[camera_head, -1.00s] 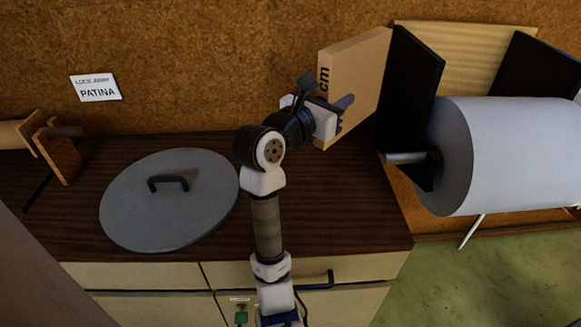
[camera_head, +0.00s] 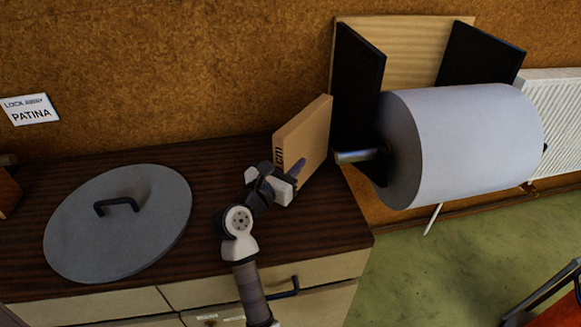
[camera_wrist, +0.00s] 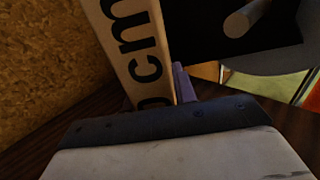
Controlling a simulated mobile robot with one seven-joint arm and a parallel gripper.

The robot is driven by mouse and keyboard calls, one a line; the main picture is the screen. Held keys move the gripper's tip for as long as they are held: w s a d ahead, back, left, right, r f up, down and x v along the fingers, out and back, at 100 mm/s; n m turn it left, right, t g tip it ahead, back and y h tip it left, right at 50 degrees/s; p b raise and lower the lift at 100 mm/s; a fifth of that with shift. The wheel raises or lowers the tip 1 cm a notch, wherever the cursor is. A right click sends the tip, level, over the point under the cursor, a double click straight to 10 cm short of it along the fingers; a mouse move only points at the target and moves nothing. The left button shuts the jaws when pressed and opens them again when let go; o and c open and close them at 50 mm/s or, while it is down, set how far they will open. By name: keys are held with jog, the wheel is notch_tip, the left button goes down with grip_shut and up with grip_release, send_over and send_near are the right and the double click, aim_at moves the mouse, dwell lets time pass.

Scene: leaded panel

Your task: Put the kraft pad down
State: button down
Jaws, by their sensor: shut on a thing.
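The kraft pad (camera_head: 312,132) is a flat tan slab with black "cm" lettering on its narrow edge. It stands on edge, slightly tilted, over the right back part of the dark wooden cabinet top (camera_head: 325,218). My gripper (camera_head: 295,172) is shut on its lower near part. In the wrist view the pad (camera_wrist: 125,40) rises beyond the gripper, with a purple finger (camera_wrist: 183,85) against its right side. The other finger is hidden. I cannot tell whether the pad's lower edge touches the cabinet top.
A grey round lid (camera_head: 150,230) with a black handle lies on the left of the top. A large pale roll (camera_head: 465,135) on a black bracket (camera_head: 357,85) hangs close right of the pad. A cork wall (camera_head: 190,70) stands behind.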

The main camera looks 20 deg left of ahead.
jog(key=shift+f, duration=0.5)
jog(key=shift+f, duration=0.2)
jog(key=c, duration=1.1)
grip_release()
